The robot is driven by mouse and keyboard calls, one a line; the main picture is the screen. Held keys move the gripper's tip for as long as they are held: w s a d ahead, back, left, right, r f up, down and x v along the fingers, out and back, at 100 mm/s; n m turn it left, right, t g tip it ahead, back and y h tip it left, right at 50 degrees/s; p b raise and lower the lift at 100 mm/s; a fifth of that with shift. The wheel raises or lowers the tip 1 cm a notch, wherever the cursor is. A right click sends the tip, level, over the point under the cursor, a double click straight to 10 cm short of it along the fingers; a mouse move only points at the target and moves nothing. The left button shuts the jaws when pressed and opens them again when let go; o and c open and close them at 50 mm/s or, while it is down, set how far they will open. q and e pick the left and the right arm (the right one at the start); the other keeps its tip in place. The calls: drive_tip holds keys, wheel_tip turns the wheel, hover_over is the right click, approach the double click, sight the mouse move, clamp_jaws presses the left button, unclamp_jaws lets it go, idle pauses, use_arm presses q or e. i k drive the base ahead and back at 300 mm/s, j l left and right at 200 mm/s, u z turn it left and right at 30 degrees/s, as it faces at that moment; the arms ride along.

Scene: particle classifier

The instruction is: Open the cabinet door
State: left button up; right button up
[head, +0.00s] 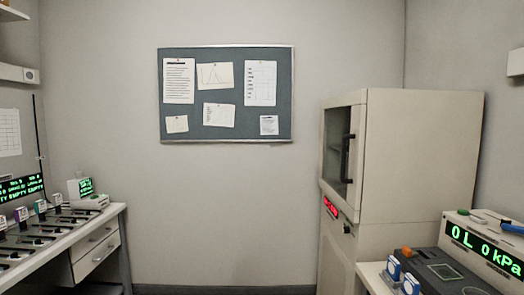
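The tall beige cabinet (420,155) stands in the right part of the head view, against the back wall near the corner. Its upper front has a door (332,150) with a dark glass pane and a dark vertical handle (346,158). The door looks shut, seen at a steep angle. A small red lit display (331,208) sits below it, with a dark knob or latch (347,229) beside that. Neither of my grippers is in view.
A bench (62,240) with drawers, small devices and green displays runs along the left. At the right front, a table (372,277) holds a device with a green display (484,248) and a dark unit (440,272). The middle is clear up to the back wall.

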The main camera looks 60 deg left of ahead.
sight(350, 205)
drive_tip(key=u, duration=1.25)
